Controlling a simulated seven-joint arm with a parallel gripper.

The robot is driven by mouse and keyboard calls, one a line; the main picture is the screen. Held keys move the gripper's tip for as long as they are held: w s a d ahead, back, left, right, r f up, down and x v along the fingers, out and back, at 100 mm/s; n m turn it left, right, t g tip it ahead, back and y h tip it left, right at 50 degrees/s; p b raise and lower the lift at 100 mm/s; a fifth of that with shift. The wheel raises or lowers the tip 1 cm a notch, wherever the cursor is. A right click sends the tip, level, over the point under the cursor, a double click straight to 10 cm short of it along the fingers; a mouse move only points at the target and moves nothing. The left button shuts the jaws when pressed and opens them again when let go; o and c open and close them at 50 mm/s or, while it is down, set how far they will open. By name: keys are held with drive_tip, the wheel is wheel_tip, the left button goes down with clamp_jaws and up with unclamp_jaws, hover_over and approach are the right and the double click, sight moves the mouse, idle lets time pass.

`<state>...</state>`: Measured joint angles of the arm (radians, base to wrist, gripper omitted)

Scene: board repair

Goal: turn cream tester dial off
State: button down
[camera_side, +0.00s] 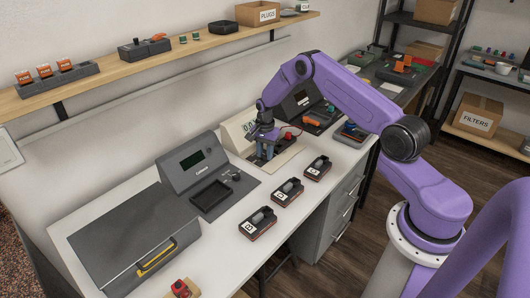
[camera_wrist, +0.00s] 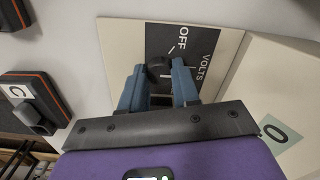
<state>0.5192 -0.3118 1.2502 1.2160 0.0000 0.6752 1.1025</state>
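The cream tester (camera_side: 238,133) stands on the bench, with a lit display on its upright face and a flat cream base. Its black dial (camera_wrist: 158,70) shows in the wrist view on a dark panel lettered OFF and VOLTS (camera_wrist: 182,45). My gripper (camera_wrist: 158,76) points down over the base, with one blue finger on each side of the dial. The fingers are close to its sides; whether they press on it cannot be told. The dial's lower part is hidden, and its setting is unclear. In the side view my gripper (camera_side: 265,150) hides the dial.
A red knob or plug (camera_side: 289,136) is on the tester base, right of my gripper. Several black modules (camera_side: 287,191) lie on the bench in front. A grey tester (camera_side: 195,165) and a grey case (camera_side: 135,240) stand left. A dark instrument (camera_side: 298,105) stands behind right.

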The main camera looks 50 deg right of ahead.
sight(265, 155)
drive_tip(key=shift+n, duration=0.4)
drive_tip(key=n, duration=0.5)
drive_tip(key=shift+n, duration=0.3)
drive_tip(key=n, duration=0.5)
drive_tip(key=shift+r+n, duration=0.1)
drive_tip(key=shift+n, duration=0.3)
drive_tip(key=c, duration=0.8)
unclamp_jaws()
drive_tip(key=shift+r, duration=0.1)
wheel_tip(265, 155, up, 17)
drive_tip(key=shift+r, duration=0.1)
